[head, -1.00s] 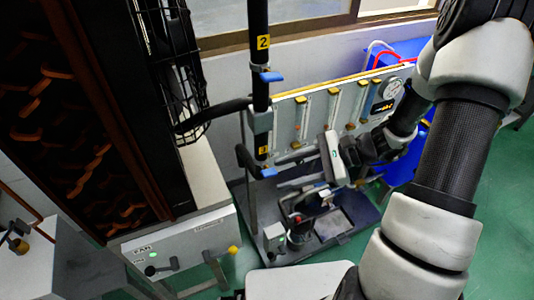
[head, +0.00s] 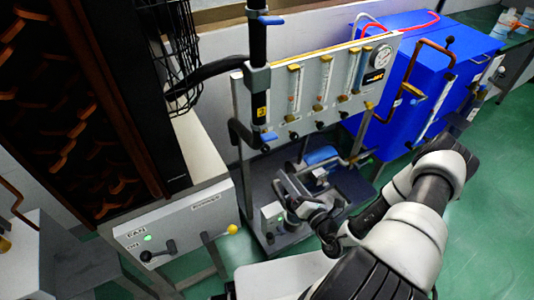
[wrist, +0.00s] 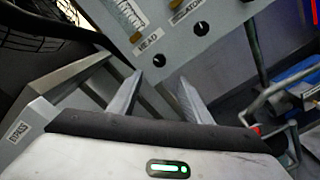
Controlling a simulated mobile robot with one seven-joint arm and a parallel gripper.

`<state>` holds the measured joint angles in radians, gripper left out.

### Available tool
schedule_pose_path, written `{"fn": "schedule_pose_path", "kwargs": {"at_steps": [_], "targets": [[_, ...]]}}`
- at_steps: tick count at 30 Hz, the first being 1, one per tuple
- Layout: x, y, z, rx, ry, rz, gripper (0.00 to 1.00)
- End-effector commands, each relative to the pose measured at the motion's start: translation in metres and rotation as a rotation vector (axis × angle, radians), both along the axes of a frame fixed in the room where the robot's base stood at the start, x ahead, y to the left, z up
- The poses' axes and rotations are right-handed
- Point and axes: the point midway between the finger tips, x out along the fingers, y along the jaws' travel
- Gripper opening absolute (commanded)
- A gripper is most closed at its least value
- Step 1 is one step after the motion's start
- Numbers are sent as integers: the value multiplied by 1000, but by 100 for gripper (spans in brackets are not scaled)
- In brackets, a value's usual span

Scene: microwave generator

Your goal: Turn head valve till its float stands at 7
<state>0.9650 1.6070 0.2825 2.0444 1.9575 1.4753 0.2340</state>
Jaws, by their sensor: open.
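The head valve (wrist: 158,60) is a small black knob on the grey panel, under a label reading HEAD, in the wrist view. In the head view it appears to be the leftmost knob (head: 293,135), below the leftmost flow tube (head: 295,92). The float's height on its scale is too small to read in the head view; the wrist view cuts the tube (wrist: 127,16) off at the top. My gripper (wrist: 159,85) is open and empty. Its fingers point towards the panel, with the knob beyond the gap and apart from them. In the head view my gripper (head: 284,181) is below the panel.
A second black knob (wrist: 200,28) is up and right of the head valve. A blue cabinet (head: 405,85) is at the right. Green floor (head: 490,200) is clear at the right.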

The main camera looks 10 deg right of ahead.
Motion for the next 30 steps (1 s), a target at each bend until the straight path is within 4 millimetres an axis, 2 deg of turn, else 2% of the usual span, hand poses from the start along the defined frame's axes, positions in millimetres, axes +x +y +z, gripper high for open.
{"fn": "schedule_pose_path", "kwargs": {"at_steps": [12,18,24,30], "targets": [[88,30,-2,-2,-2,6,45],[120,40,-1,-2,-2,4,45],[134,44,0,-2,-1,3,45],[136,45,0,-1,0,4,45]]}}
